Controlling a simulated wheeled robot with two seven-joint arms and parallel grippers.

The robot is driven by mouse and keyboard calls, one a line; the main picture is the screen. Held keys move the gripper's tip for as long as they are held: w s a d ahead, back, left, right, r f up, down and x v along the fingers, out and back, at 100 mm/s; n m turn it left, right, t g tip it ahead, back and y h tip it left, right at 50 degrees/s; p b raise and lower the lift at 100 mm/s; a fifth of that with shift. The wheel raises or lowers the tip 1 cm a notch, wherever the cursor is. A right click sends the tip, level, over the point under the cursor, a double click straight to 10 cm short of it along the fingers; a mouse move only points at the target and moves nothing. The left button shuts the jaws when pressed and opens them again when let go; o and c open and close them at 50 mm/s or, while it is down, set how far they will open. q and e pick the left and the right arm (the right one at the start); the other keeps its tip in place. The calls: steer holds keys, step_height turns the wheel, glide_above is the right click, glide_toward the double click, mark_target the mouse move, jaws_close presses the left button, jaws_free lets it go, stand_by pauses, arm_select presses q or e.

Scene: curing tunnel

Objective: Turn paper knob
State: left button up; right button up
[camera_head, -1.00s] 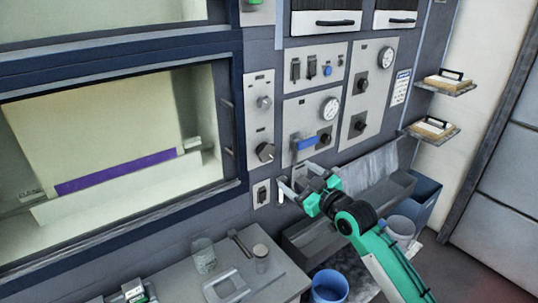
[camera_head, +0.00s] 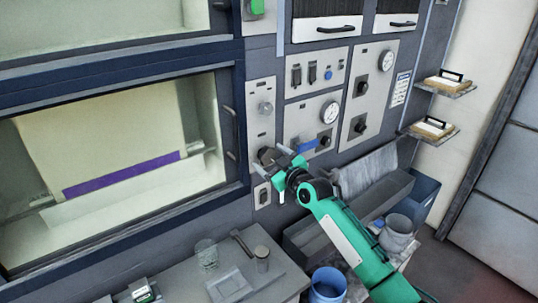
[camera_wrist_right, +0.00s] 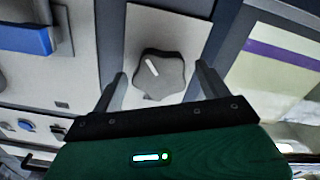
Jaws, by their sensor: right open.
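A dark grey lobed knob (camera_head: 266,155) sits low on the narrow panel (camera_head: 261,127) right of the lit window. In the right wrist view the knob (camera_wrist_right: 160,75) shows face-on with a slanted white pointer line. My right gripper (camera_head: 272,172) is open in front of it. In the wrist view its two fingers stand on either side of the knob, with visible gaps and no clear contact. In the head view the gripper partly covers the knob's lower side. My left gripper is not in view.
A blue lever (camera_head: 304,146) is just right of the gripper, and a small switch plate (camera_head: 262,195) is just below. The window (camera_head: 110,140) holds a pale sheet with a purple strip. A grey bench (camera_head: 190,285) and a blue bucket (camera_head: 328,286) stand below.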

steer(key=shift+w+a, duration=0.3)
steer(key=shift+w, duration=0.15)
steer(key=shift+c, duration=0.5)
steer(key=c, duration=0.9)
steer(key=shift+m, duration=0.3)
steer(key=shift+f+m+b, duration=0.1)
steer(key=shift+m+b, duration=0.45)
steer(key=shift+m, duration=0.45)
steer(key=m+b, duration=0.1)
steer(key=m, duration=0.6)
steer(key=shift+m, duration=2.1)
